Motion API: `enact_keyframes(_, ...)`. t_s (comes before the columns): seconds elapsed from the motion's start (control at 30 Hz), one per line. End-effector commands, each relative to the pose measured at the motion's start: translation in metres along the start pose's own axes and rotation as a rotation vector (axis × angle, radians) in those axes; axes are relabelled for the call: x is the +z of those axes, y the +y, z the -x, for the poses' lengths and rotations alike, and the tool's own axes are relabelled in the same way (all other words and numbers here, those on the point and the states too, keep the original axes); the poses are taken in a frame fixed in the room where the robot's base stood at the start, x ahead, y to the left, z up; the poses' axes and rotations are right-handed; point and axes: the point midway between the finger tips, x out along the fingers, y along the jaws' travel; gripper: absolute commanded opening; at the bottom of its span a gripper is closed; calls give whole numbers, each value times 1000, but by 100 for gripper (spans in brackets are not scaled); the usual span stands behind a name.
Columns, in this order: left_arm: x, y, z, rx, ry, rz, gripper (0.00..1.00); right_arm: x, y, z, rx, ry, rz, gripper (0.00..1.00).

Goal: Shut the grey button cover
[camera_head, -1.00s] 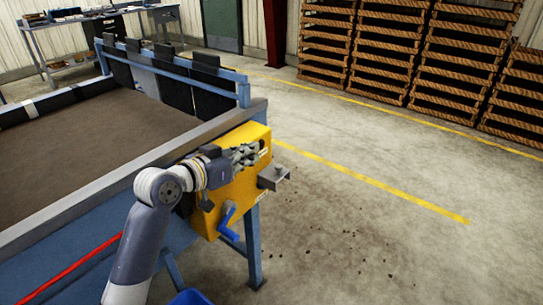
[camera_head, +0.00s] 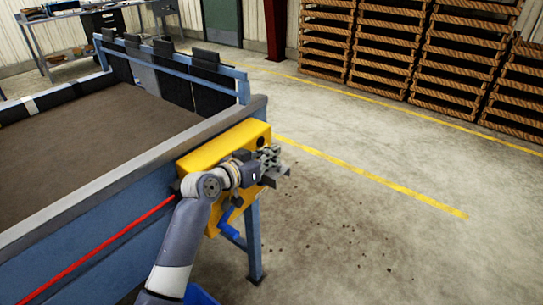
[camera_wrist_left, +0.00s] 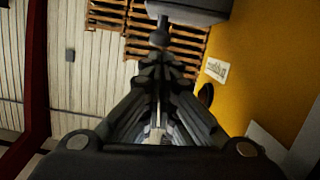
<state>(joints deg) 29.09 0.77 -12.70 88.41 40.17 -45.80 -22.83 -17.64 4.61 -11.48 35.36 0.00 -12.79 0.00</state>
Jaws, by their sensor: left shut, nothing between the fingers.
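The yellow control box (camera_head: 200,158) is on the corner of the grader table. The grey button cover (camera_head: 284,172) sticks out from the box's right side and is partly hidden behind my left gripper. My left gripper (camera_head: 272,156) is shut and empty, in front of the box, close to the cover. In the left wrist view the shut fingers (camera_wrist_left: 160,62) point up toward a grey block (camera_wrist_left: 192,10), which looks like the cover. I cannot tell whether they touch it. My right gripper is not in view.
Wooden crates (camera_head: 390,45) are stacked at the back.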

Motion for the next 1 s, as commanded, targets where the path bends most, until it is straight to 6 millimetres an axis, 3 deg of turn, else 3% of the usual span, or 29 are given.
enact_keyframes(1.0,8,11,-2,-30,-1,-132,0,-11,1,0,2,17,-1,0)
